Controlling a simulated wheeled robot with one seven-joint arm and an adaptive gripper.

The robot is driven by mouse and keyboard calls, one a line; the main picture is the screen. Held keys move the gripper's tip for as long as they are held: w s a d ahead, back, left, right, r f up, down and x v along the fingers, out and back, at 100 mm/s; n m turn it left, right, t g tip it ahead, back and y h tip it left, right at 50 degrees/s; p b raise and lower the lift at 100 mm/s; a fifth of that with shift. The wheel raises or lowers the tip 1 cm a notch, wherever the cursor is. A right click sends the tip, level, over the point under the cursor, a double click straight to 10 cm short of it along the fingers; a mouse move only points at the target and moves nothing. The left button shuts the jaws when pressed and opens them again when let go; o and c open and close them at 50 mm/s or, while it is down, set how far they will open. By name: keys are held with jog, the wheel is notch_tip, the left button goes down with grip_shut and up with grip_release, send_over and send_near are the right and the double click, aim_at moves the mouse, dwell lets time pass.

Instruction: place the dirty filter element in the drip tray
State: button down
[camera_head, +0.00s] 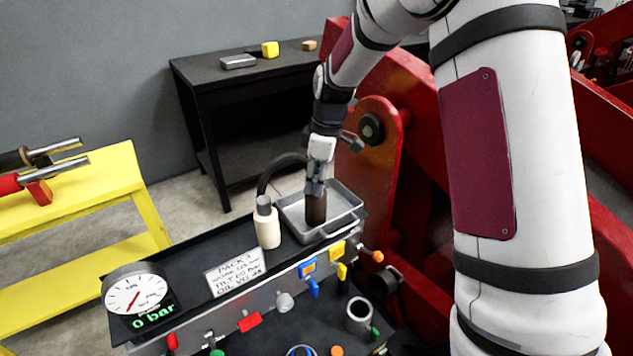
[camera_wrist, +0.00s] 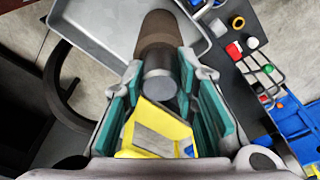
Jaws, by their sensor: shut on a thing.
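The dirty filter element, a dark brown cylinder (camera_head: 316,210), stands upright below my gripper (camera_head: 316,186), which is shut on its upper end. In the head view its lower end lies within the outline of the grey drip tray (camera_head: 349,229); I cannot tell whether it touches the floor. In the wrist view the brown element (camera_wrist: 157,32) with its grey end extends from between the teal finger pads of my gripper (camera_wrist: 158,88). The tray (camera_wrist: 92,28) shows behind it there. The fingers hide part of the element's top.
A cream bottle-like cylinder (camera_head: 268,228) with a black hose stands just left of the tray. A gauge (camera_head: 136,291) reading 0 bar, a written card (camera_head: 235,272) and several valves line the bench. Red machinery (camera_head: 378,160) rises close on the right. A black table (camera_head: 240,80) stands behind.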

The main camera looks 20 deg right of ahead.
jog(key=shift+f, duration=0.5)
jog(key=c, duration=1.3)
grip_release()
notch_tip(320, 180, up, 12)
jog(key=d+b, duration=0.2)
jog(key=s+r+m+t, duration=0.1)
jog(key=s+r+m, duration=0.2)
jog(key=s+r, duration=0.35)
jog(key=s+m+t, duration=0.1)
jog(key=s+m, duration=0.2)
jog(key=s, duration=0.5)
jog(key=s+m+t+h, duration=0.1)
jog(key=s+m, duration=0.2)
jog(key=s, duration=0.5)
jog(key=s+m+t, duration=0.1)
jog(key=s+m, duration=0.2)
jog(key=s, duration=0.5)
jog(key=shift+s+a+f+m+h, duration=0.15)
jog(key=shift+s+f+m+h, duration=0.15)
